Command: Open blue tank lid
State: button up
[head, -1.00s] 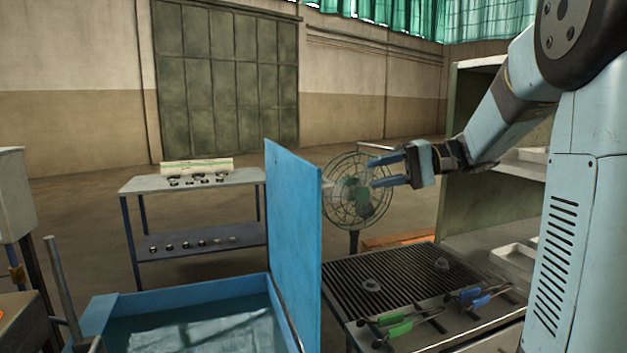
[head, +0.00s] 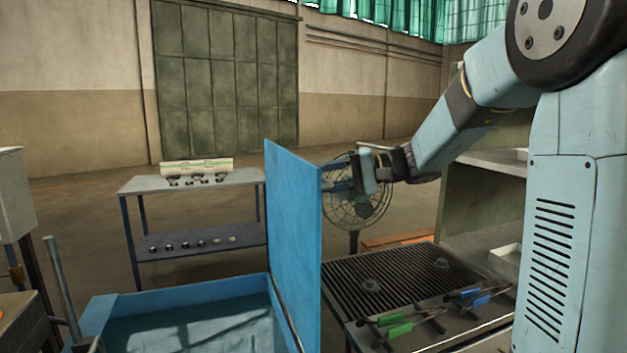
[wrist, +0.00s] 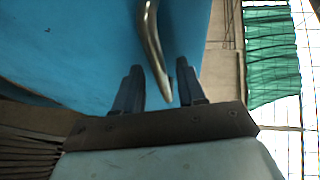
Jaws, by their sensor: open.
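The blue tank (head: 185,294) stands at the lower left in the head view, with water in it. Its blue lid (head: 292,225) stands upright along the tank's right side. My gripper (head: 332,177) is open at the lid's right side, near its upper edge, with fingers pointing left; the lid may hide the fingertips. In the wrist view, the lid's blue face (wrist: 75,45) fills the upper left. A curved metal handle (wrist: 152,45) reaches down between the open fingers of my gripper (wrist: 160,85). I cannot tell whether the fingers touch it.
A grated bench (head: 400,283) with green-handled tongs (head: 398,328) and blue-handled tongs (head: 480,298) stands right of the lid. A fan (head: 358,205) is behind my gripper. A shelf table (head: 190,182) stands behind the tank. Open floor lies beyond.

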jog(key=shift+x, duration=0.75)
grip_shut()
